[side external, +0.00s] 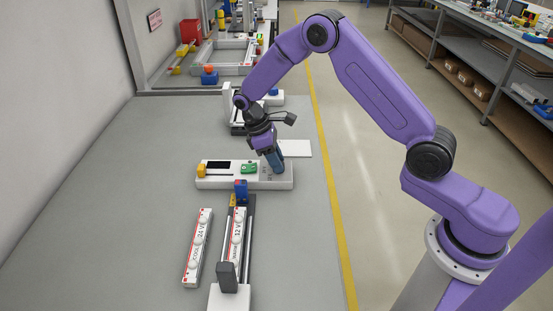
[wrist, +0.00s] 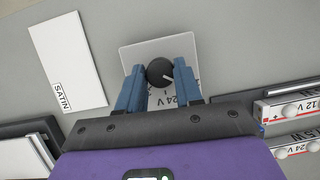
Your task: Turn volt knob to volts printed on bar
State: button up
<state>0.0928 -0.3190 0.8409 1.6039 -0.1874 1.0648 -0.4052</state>
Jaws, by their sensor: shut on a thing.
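My gripper (side external: 275,164) points down at the right end of a white control panel (side external: 215,182). In the wrist view its two blue fingers (wrist: 160,68) are shut on a round black knob (wrist: 158,74), one on each side. The knob has a light pointer mark aimed toward the lower right. It sits on a pale dial plate (wrist: 135,54) with "24 V" printed below it; the fingers hide other markings. A white bar reading "12 V" (side external: 237,243) lies in a rail fixture. Another bar reading "24 V" (side external: 199,250) lies on the table to its left.
The panel also carries a yellow part (side external: 201,170), a dark display (side external: 219,165) and a green part (side external: 249,168). A blue block (side external: 241,187) stands at the fixture's far end. A white card marked "SATIN" (wrist: 70,55) lies nearby. The table's left side is clear.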

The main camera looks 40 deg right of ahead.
jog(key=shift+n, duration=0.6)
jog(key=shift+a, duration=0.1)
jog(key=o, duration=1)
jog(key=shift+o, duration=0.2)
jog(key=v, duration=1.7)
jog(key=shift+s+a+r, duration=0.25)
jog(key=shift+a, duration=0.05)
